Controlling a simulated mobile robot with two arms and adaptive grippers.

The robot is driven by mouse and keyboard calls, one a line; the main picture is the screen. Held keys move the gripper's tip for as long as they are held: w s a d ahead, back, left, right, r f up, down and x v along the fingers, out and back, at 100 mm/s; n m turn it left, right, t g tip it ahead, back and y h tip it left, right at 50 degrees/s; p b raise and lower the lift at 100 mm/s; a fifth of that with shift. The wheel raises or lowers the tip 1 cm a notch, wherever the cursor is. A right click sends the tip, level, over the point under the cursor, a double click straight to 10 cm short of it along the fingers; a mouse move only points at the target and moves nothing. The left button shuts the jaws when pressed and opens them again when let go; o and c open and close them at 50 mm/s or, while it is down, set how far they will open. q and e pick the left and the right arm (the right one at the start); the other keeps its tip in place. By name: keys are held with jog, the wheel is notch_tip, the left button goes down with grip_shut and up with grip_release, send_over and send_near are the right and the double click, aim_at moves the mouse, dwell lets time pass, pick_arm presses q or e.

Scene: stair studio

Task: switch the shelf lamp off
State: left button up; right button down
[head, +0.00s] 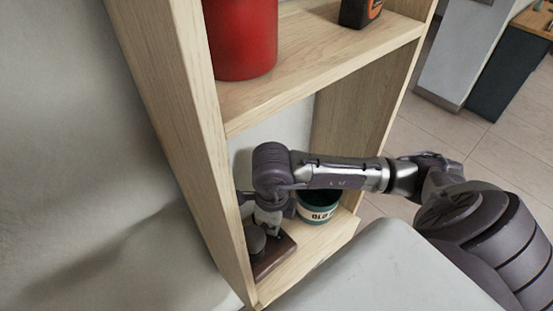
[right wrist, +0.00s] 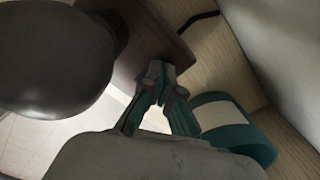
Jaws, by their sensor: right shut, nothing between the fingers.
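The shelf lamp stands on the lower shelf, with a brown block base (head: 274,258) and a dark rounded head (head: 255,239). In the right wrist view the dark head (right wrist: 50,58) fills the upper left and the brown base (right wrist: 145,35) is beyond my fingers. My right gripper (head: 268,228) reaches into the lower shelf bay, close over the base. Its fingertips (right wrist: 160,72) are together and empty, at the base's near edge; I cannot tell whether they touch it. No switch is clearly visible. The surface by the head looks bright, but the bulb is hidden.
A teal pot with a white label (head: 319,209) stands right of the lamp, near my gripper; it also shows in the wrist view (right wrist: 245,135). A red canister (head: 241,38) and a black-orange item (head: 359,12) are on the shelf above. The wooden side panel (head: 185,130) bounds the left.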

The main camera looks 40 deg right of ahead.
jog(key=shift+r+p, duration=2.25)
jog(key=shift+r, duration=1.2)
jog(key=shift+s, duration=0.1)
